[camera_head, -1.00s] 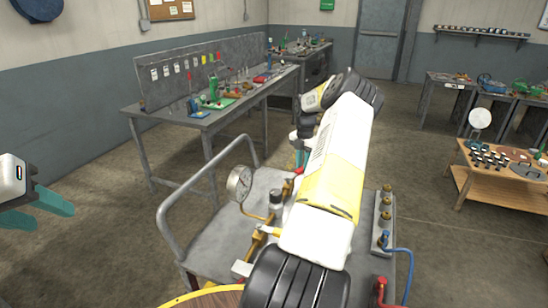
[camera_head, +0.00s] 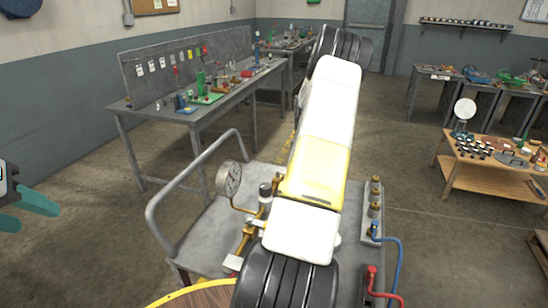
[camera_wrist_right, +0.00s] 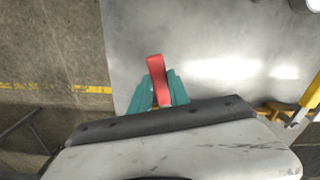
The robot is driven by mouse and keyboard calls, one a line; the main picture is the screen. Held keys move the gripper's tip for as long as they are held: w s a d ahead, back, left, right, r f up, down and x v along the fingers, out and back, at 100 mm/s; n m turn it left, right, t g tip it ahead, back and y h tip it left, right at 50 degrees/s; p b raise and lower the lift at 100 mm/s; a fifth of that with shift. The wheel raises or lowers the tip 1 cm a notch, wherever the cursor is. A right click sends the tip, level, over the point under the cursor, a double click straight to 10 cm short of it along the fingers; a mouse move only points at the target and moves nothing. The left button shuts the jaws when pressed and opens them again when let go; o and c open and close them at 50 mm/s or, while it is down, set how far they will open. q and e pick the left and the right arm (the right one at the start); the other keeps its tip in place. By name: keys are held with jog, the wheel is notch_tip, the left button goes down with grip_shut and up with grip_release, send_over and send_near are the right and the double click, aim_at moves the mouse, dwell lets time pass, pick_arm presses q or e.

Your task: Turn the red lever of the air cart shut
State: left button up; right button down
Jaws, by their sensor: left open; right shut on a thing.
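The air cart (camera_head: 190,235) stands in front of me, with a grey metal top, a side rail and a pressure gauge (camera_head: 229,180) on brass piping. My right arm reaches across the cart and hides the middle of it in the head view. In the right wrist view the red lever (camera_wrist_right: 157,80) stands between the teal fingers of my right gripper (camera_wrist_right: 160,92), which is shut on it. The lever's far end sticks out past the fingertips. Its valve body is hidden. My left gripper (camera_head: 38,212) is open and empty at the left edge, away from the cart.
A workbench with a pegboard (camera_head: 190,75) stands behind the cart on the left. A wooden table (camera_head: 490,172) with small parts is on the right. The floor between is clear.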

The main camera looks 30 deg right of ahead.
jog(key=shift+s+a+m, duration=0.45)
jog(key=shift+a+m, duration=0.05)
jog(key=shift+m, duration=0.35)
jog(key=shift+s+a+m, duration=0.45)
jog(key=shift+m, duration=0.4)
jog(key=c, duration=1.2)
grip_release()
jog(key=shift+c, duration=0.2)
notch_tip(320, 180, up, 8)
